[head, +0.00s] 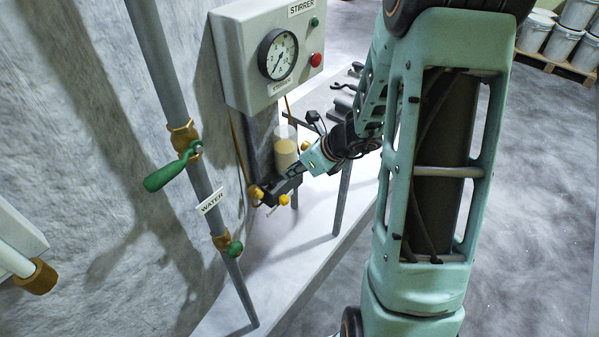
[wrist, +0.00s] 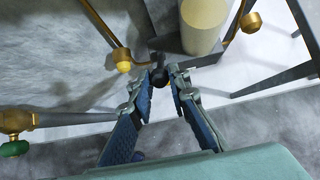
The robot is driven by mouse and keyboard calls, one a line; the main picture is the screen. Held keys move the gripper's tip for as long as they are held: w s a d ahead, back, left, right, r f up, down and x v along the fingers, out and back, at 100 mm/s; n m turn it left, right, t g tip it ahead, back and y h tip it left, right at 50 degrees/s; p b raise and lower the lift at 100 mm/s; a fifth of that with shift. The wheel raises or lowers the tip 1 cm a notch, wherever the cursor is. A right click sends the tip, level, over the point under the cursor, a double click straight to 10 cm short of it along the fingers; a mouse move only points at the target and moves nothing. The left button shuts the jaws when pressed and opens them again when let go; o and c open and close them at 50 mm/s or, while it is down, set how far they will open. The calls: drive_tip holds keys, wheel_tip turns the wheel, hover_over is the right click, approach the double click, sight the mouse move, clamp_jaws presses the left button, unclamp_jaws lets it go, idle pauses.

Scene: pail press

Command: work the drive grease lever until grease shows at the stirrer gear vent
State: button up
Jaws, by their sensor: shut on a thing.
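The grease pump's clear reservoir (head: 285,150) holds pale yellow grease with an empty part above it; it also shows in the wrist view (wrist: 203,25). My gripper (head: 287,182) reaches in from the right, just below the reservoir. In the wrist view my gripper (wrist: 163,80) has its fingertips closed around a dark knob (wrist: 158,71), which looks like the grease lever's end. The rest of the lever is mostly hidden. Yellow-capped brass fittings (head: 284,199) sit below the pump, one also in the wrist view (wrist: 123,66). I cannot tell which is the vent, or see grease out.
The grey STIRRER box (head: 242,62) carries a gauge (head: 278,54), a green button and a red button. A WATER pipe (head: 166,75) with a green-handled valve (head: 170,169) stands on the left. A pale bench (head: 300,255) lies below; pails (head: 562,42) stand far right.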

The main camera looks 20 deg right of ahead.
drive_tip(key=shift+w+r, duration=0.1)
clamp_jaws()
unclamp_jaws()
drive_tip(key=shift+w+a+r+p, duration=0.35)
drive_tip(key=shift+w, duration=0.05)
drive_tip(key=shift+w+a+r+p, duration=0.3)
drive_tip(key=shift+w+a+p, duration=0.1)
drive_tip(key=shift+w, duration=0.15)
drive_tip(key=shift+w+a+r+p, duration=0.3)
drive_tip(key=shift+w+a, duration=0.1)
drive_tip(key=shift+w, duration=0.15)
drive_tip(key=shift+w+a, duration=0.3)
drive_tip(key=shift+w, duration=0.1)
drive_tip(key=o, duration=0.9)
drive_tip(key=shift+o, duration=0.4)
drive_tip(key=shift+s+d, duration=0.1)
